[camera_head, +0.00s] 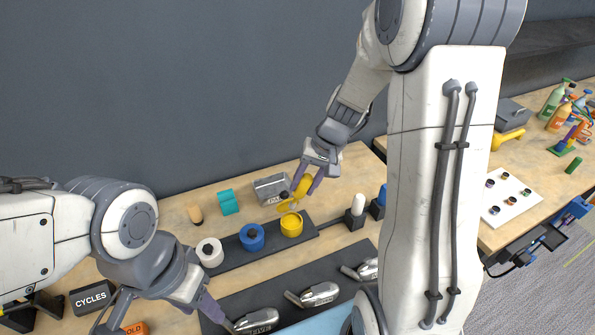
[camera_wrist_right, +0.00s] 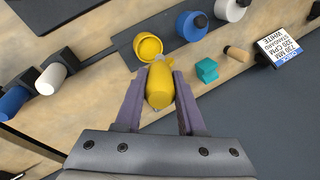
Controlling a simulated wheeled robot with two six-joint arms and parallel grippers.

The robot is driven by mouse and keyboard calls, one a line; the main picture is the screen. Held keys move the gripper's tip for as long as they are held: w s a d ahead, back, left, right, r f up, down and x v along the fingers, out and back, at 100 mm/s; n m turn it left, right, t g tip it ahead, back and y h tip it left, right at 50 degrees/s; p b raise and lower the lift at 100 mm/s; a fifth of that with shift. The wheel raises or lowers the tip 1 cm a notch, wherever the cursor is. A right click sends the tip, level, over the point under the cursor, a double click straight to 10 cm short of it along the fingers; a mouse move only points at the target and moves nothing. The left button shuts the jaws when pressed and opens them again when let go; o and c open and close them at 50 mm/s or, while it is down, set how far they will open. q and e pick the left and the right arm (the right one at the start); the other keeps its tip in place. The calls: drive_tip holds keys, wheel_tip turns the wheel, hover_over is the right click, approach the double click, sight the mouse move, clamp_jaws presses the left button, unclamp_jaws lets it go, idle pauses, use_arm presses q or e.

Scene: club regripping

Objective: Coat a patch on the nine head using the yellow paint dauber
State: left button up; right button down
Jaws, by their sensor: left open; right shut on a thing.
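My right gripper (camera_head: 303,186) is shut on the yellow paint dauber (camera_wrist_right: 159,88), holding it tilted close above the yellow paint pot (camera_head: 291,226). The open pot also shows in the right wrist view (camera_wrist_right: 148,46), just beyond the dauber's narrow end; I cannot tell whether they touch. Three silver club heads lie on a dark mat, one at the front (camera_head: 257,320), one in the middle (camera_head: 319,294) and one further right (camera_head: 368,268). Their markings are too small to tell which is the nine. My left gripper (camera_head: 160,318) is open and empty, left of the front head.
A blue pot (camera_head: 251,237) and a white pot (camera_head: 209,252) stand left of the yellow one. A white dauber (camera_head: 355,211) and a blue dauber (camera_head: 379,203) stand right. A teal block (camera_head: 228,202), a grey box (camera_head: 271,189) and a CYCLES block (camera_head: 92,298) are also on the table.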

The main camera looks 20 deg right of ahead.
drive_tip(key=shift+w+f, duration=0.1)
drive_tip(key=shift+w, duration=0.3)
use_arm(q)
drive_tip(key=shift+w+f+b, duration=0.2)
drive_tip(key=shift+f+b, duration=1.05)
drive_tip(key=shift+w+f+b, duration=0.2)
drive_tip(key=shift+f+b, duration=1.05)
use_arm(e)
drive_tip(key=shift+f, duration=2.9)
use_arm(q)
drive_tip(key=shift+f+b, duration=0.65)
use_arm(e)
drive_tip(key=shift+s+f, duration=0.1)
drive_tip(key=shift+f, duration=0.6)
wheel_tip(320, 180, up, 7)
drive_tip(key=p, duration=0.6)
drive_tip(key=shift+r, duration=0.1)
use_arm(q)
wheel_tip(320, 180, up, 6)
drive_tip(key=shift+f, duration=0.1)
drive_tip(key=shift+s+a, duration=0.1)
use_arm(e)
drive_tip(key=shift+a, duration=0.1)
